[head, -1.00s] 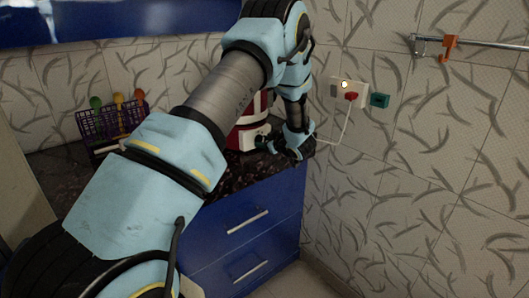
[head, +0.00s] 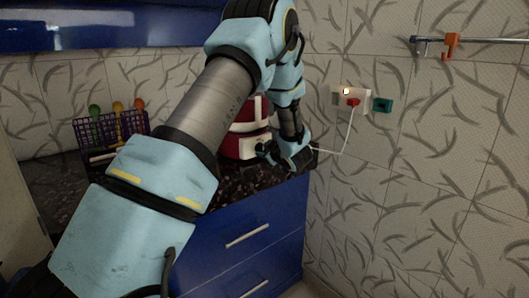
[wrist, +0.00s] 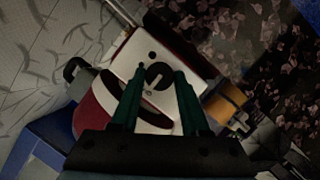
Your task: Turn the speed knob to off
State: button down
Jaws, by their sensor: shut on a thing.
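The red and white appliance (head: 244,142) stands on the dark counter, partly hidden behind my arm in the head view. In the wrist view its white face (wrist: 128,68) carries the dark round speed knob (wrist: 157,71) with a pale pointer line. My gripper (wrist: 160,74) has its two green fingers on either side of the knob, shut on it. In the head view the gripper is at the appliance's lower right, and the knob is hidden there. The pointer slants in the wrist view; I cannot read any markings around it.
A wall socket (head: 381,105) with a red plug (head: 353,101) and white cord (head: 349,133) is right of the appliance. A purple basket (head: 100,137) stands at the counter's left. Blue drawers (head: 246,214) are below, and a blue cabinet (head: 110,27) hangs above.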

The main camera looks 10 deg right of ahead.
jog(key=shift+c, duration=1.9)
grip_release()
jog(key=shift+s, duration=0.1)
jog(key=b+v, duration=0.2)
jog(key=v, duration=0.8)
jog(key=shift+s, duration=0.3)
jog(key=shift+r, duration=0.1)
